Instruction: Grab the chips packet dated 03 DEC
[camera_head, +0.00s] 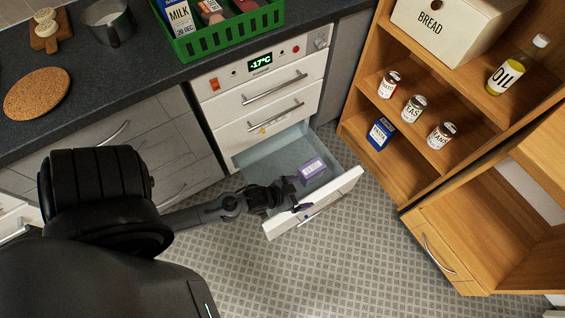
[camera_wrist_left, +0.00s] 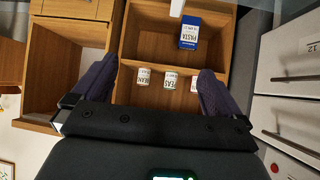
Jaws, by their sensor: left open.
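I cannot read a 03 DEC date or identify a chips packet in either view. A purple box or packet (camera_head: 312,170) with a pale label lies in the open lower drawer (camera_head: 334,198) in the head view; its text is too small to read. My left gripper (camera_head: 297,197) is over the drawer, beside the purple item, with its jaws open and empty. In the left wrist view its two dark fingers (camera_wrist_left: 155,80) are wide apart with nothing between them up close. My right gripper is not in view.
A green crate (camera_head: 222,35) with a milk carton (camera_head: 181,16) stands on the dark counter. Wooden shelves (camera_head: 410,142) at right hold several cans, a blue pasta box (camera_head: 381,134), an oil bottle (camera_head: 516,66) and a bread bin (camera_head: 440,28). The tiled floor (camera_head: 350,270) is clear.

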